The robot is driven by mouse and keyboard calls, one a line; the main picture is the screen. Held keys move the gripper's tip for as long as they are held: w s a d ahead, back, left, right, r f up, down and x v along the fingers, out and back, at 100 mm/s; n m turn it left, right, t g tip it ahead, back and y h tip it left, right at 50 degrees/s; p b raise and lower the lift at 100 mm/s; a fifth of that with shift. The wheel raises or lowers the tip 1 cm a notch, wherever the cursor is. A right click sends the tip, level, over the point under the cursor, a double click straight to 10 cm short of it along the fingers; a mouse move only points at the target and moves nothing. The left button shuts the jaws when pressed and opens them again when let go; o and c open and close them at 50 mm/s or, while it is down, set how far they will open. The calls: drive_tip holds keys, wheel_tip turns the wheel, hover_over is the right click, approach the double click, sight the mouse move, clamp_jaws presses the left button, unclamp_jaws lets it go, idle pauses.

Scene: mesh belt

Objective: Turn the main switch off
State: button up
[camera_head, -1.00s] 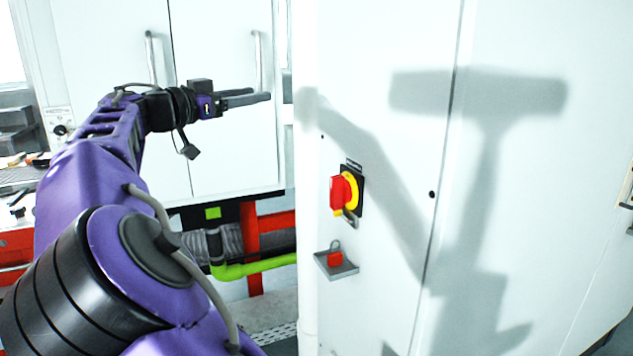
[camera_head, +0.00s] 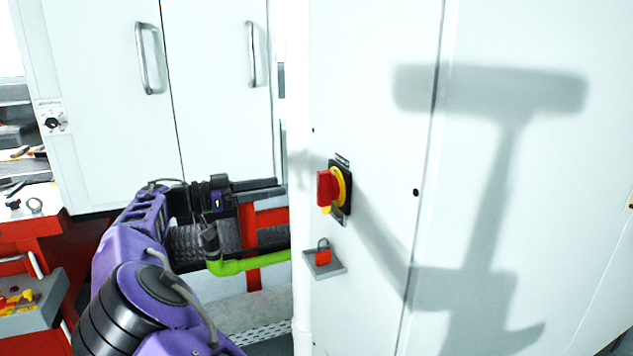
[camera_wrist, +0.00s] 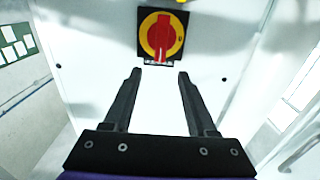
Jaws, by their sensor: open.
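The main switch (camera_head: 326,188) is a red rotary handle on a yellow disc with a black plate, mounted on a white cabinet door. In the wrist view the switch (camera_wrist: 161,37) is ahead of my gripper, near the top centre. Its red handle stands upright there, along the line between top and bottom. My gripper (camera_head: 284,188) points at the cabinet from the left, at about switch height. In the wrist view my gripper (camera_wrist: 157,74) has its two fingers apart with nothing between them. The fingertips look apart from the switch.
A small grey shelf (camera_head: 332,271) with a red padlock (camera_head: 323,256) sits below the switch. The white cabinet (camera_head: 375,80) fills the right side, with my arm's shadow on it. A green pipe (camera_head: 250,264) and a red workbench (camera_head: 40,235) are at the left.

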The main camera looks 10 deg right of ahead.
sight(318, 180)
drive_tip(key=d, duration=0.3)
drive_tip(key=w+d, duration=0.1)
drive_tip(key=d, duration=0.3)
drive_tip(key=w+d, duration=0.1)
drive_tip(key=d, duration=0.3)
drive_tip(key=shift+w, duration=0.1)
clamp_jaws()
